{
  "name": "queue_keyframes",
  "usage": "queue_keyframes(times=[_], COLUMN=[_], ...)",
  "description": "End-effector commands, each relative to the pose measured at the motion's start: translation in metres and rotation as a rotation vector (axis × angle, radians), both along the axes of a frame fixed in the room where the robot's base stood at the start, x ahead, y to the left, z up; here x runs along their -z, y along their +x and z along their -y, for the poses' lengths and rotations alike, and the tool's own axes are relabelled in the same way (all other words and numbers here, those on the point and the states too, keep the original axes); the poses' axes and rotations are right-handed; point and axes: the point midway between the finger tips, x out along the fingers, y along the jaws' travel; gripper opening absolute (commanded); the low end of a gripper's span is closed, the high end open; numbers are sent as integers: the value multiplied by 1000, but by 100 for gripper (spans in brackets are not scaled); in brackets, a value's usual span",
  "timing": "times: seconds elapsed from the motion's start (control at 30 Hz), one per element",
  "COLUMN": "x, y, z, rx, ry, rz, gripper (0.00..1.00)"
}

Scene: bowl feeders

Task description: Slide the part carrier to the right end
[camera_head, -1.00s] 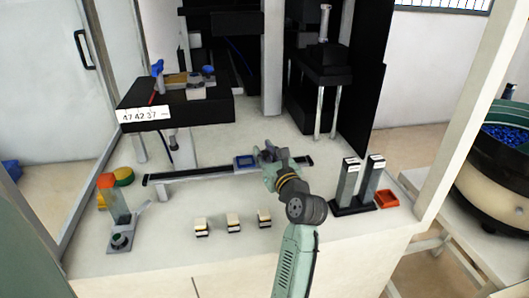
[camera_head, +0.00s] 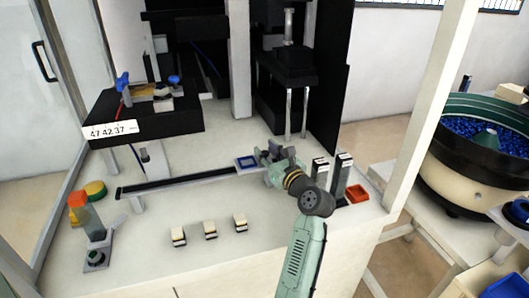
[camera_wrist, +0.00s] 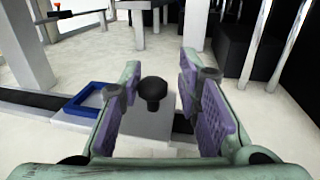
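The part carrier is a grey plate with a blue square frame (camera_head: 247,162) and a black knob (camera_wrist: 153,90). It sits on a long black rail (camera_head: 175,184), well toward the rail's right end; my gripper hides most of that end in the head view. In the wrist view the blue frame (camera_wrist: 93,101) is left of the knob, and a short dark piece of rail shows to the right. My gripper (camera_head: 272,156) is over the plate. Its purple-padded fingers stand on either side of the knob, apart, with visible gaps in the wrist view (camera_wrist: 155,88).
Several small white-topped blocks (camera_head: 210,230) lie in front of the rail. A black press with two rods (camera_head: 289,75) stands behind.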

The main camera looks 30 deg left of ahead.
Motion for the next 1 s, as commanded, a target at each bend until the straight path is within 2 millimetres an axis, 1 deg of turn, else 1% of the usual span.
queue_keyframes(times=[0.03,0.13,0.4,0.53,0.67,0.8,1.0], x=[0,0,1,1,1,2,1], y=[0,0,-1,-5,-15,-29,-48], z=[1,0,-1,6,25,53,86], rx=[2,0,-4,-3,-1,1,0], ry=[0,0,-1,-1,-2,-3,-3], rz=[0,0,0,-2,-1,-1,-1], gripper=[35,41,41,41,41,41,41])
